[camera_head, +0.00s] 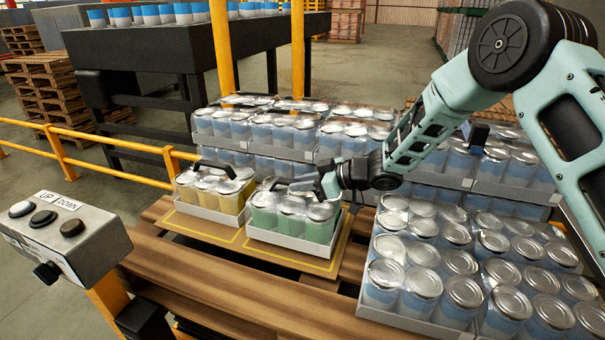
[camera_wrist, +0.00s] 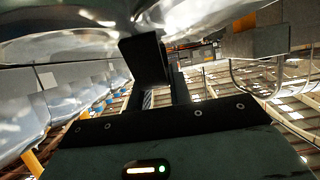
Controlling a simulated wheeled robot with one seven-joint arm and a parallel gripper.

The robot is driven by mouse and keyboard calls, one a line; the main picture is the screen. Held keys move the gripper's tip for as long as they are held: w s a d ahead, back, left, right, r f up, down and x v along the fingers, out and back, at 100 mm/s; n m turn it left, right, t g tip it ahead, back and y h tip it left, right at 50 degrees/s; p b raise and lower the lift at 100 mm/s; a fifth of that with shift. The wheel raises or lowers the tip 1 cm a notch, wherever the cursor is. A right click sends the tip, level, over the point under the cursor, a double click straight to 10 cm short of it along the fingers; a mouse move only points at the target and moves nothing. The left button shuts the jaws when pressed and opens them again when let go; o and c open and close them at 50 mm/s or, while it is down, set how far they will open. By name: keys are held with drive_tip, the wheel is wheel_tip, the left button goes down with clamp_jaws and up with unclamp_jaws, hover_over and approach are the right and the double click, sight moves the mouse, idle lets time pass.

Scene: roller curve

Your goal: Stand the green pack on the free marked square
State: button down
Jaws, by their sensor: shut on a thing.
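The green pack (camera_head: 292,222), several green cans with silver lids in a white tray with a black handle (camera_head: 288,183), is upright over the right marked square (camera_head: 322,265). The yellow outline shows at its front and right. I cannot tell whether the tray touches the board or hangs slightly above it. My gripper (camera_head: 318,186) reaches in from the right at handle height and is shut on the pack's handle. The wrist view shows a dark finger (camera_wrist: 146,60) below blurred silvery surfaces; the grip itself is hidden there.
A yellow pack (camera_head: 214,192) stands on the left marked square, close beside the green one. Blue can trays stand behind (camera_head: 270,130) and at the right front (camera_head: 430,270). A control box (camera_head: 65,230) stands at the left front. Bare wooden slats (camera_head: 220,285) lie in front.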

drive_tip(key=shift+f, duration=0.6)
drive_tip(key=c, duration=1.7)
unclamp_jaws()
drive_tip(key=shift+f, duration=0.3)
drive_tip(key=o, duration=0.4)
